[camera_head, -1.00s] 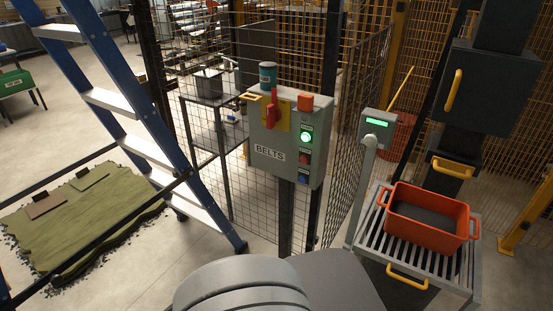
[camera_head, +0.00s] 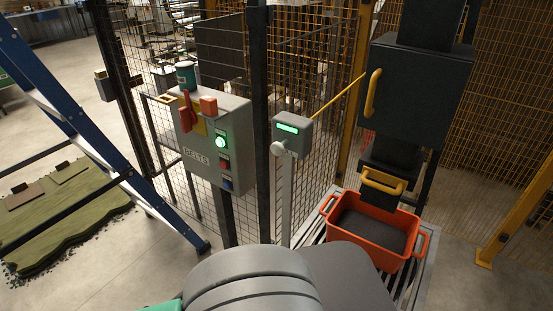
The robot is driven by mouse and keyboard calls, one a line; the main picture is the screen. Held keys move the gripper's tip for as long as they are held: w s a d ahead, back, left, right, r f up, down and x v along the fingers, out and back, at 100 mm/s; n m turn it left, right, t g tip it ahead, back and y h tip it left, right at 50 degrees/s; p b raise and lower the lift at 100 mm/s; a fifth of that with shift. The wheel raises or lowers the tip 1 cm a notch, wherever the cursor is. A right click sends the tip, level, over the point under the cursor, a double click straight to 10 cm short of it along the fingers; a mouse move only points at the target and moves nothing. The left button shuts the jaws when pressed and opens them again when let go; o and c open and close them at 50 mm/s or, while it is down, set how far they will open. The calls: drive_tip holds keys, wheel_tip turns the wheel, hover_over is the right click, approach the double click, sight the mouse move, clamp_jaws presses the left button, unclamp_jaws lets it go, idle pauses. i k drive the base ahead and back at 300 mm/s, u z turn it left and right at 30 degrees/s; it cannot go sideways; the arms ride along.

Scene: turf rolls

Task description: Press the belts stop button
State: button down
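The grey control box labelled BELTS (camera_head: 234,118) stands on a dark post left of centre in the head view. Its front carries a green lit button (camera_head: 222,141), a red button (camera_head: 224,163) below it and a blue button (camera_head: 227,183) lowest. The labels beside the buttons are too small to read. A red lever (camera_head: 187,112) sits on a yellow plate at the box's left. An orange block (camera_head: 208,106) and a teal canister (camera_head: 186,76) are at its top. My grey arm links fill the bottom centre. My gripper is not in view.
A grey reader with a green display (camera_head: 292,129) stands on a pole right of the box. An orange crate (camera_head: 420,246) sits on a slatted stand beneath a dark machine (camera_head: 416,90). Wire fencing stands behind. A blue ladder (camera_head: 75,115) and turf (camera_head: 70,215) are left.

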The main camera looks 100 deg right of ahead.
sight(223, 165)
drive_tip(key=k, duration=0.95)
